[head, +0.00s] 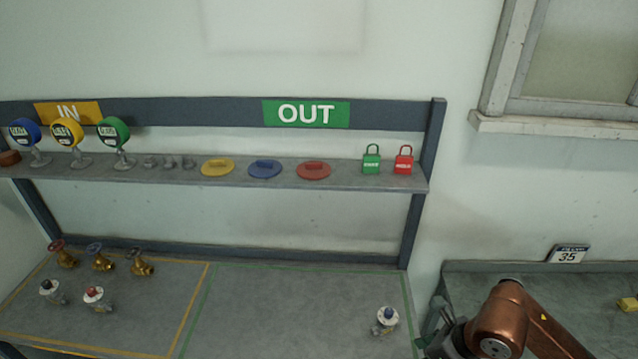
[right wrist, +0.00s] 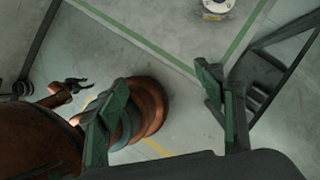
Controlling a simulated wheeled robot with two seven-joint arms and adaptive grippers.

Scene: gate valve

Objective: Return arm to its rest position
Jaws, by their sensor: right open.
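My right arm comes in at the lower right of the head view. Its gripper (head: 440,325) is over the right end of the bench, partly cut off by the bottom edge. In the right wrist view my right gripper (right wrist: 162,76) has its two green fingers wide apart, with nothing between them but the floor and my copper base below. A small dark claw on a copper link (right wrist: 76,84), apparently my left gripper, shows at the left there; its opening is too small to judge. It is not in the head view.
Brass valves (head: 102,258) and white valves (head: 95,298) stand at left. The shelf (head: 340,182) holds gauges, discs and padlocks (head: 403,162). A grey table (head: 590,285) stands at right.

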